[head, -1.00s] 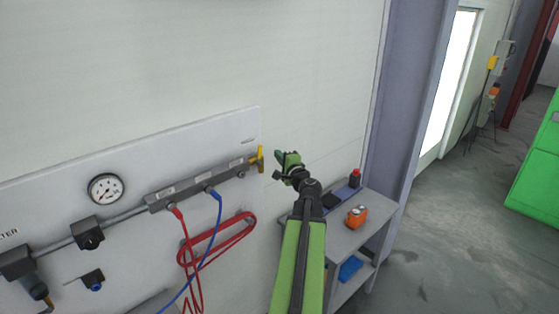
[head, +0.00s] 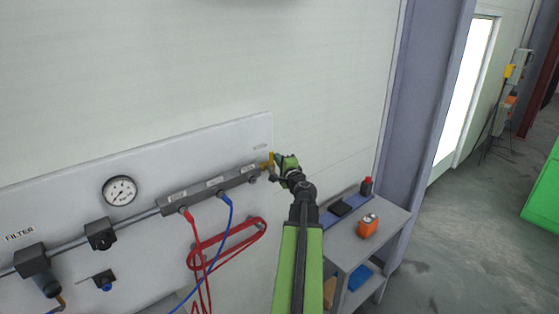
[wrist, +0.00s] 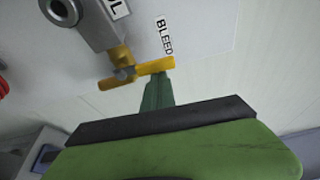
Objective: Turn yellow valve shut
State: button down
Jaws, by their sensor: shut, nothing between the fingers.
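The yellow valve (head: 270,160) sits at the right end of the grey manifold bar on the wall panel. In the wrist view its yellow T-shaped handle (wrist: 155,66) lies nearly level, slightly tilted, just below the label "BLEED". My gripper (head: 277,159) is shut and empty, close to the valve on its right side. In the wrist view the green fingertip (wrist: 157,86) meets the lower edge of the handle's right arm in the picture. I cannot tell whether it presses on it.
The grey manifold (head: 212,188) carries red and blue hoses (head: 224,212), with a red hose coil (head: 230,240) below. A gauge (head: 119,191) is at the left. A grey cart (head: 345,255) with an orange item (head: 368,226) stands at the right. The wall above is clear.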

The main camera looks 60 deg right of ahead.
jog(key=shift+w+a, duration=0.25)
jog(key=shift+a, duration=0.25)
jog(key=s+d, duration=0.1)
jog(key=d, duration=0.3)
jog(key=v, duration=1)
jog(key=shift+s+d+f, duration=0.2)
jog(key=shift+s+d, duration=0.1)
jog(key=shift+s, duration=0.1)
